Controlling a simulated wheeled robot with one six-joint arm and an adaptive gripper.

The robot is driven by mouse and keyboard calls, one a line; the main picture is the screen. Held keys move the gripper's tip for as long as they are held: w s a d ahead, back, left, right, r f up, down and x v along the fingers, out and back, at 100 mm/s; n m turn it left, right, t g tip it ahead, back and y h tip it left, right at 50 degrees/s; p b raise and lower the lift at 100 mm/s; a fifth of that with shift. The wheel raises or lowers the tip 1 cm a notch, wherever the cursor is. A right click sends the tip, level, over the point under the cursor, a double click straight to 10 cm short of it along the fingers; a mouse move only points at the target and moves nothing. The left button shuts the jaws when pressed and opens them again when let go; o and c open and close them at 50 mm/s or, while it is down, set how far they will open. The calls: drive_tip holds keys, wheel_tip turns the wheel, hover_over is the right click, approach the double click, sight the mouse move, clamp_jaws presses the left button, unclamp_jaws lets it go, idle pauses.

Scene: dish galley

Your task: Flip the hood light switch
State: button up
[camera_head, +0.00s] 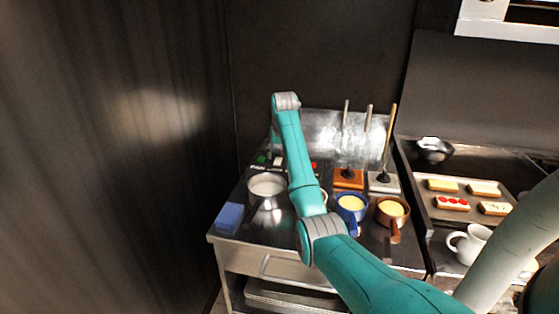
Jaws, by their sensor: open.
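No hood light switch can be made out for certain. A white fixture with a dark opening (507,20) is cut off at the top right; I cannot tell whether it is the hood. Small green (262,158), white (278,160) and red (314,166) parts show at the back of the counter, partly behind my arm; I cannot tell what they are. My teal arm reaches from the lower right over the counter to a grey joint in front of the back wall. My gripper does not show; it is hidden or out of frame beyond that joint.
The steel counter (240,253) holds a pot (267,186), a blue block (229,217), a blue cup (351,204), a brown pan (392,209) and upright sticks. At right are a pastry tray (473,216), a dark bowl (434,149) and a white jug (470,243). A dark wall (110,190) closes the left.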

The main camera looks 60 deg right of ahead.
sight(278, 163)
drive_tip(key=shift+x, duration=2.3)
drive_tip(key=shift+a, duration=0.1)
drive_tip(key=c, duration=1.1)
drive_tip(key=shift+w+d+r+y, duration=0.1)
drive_tip(key=shift+d+r+y, duration=0.1)
drive_tip(key=shift+y, duration=0.4)
drive_tip(key=shift+d+g+y, duration=0.2)
drive_tip(key=shift+g+y, duration=0.3)
drive_tip(key=shift+y, duration=0.2)
drive_tip(key=o, duration=1.1)
drive_tip(key=shift+r, duration=0.1)
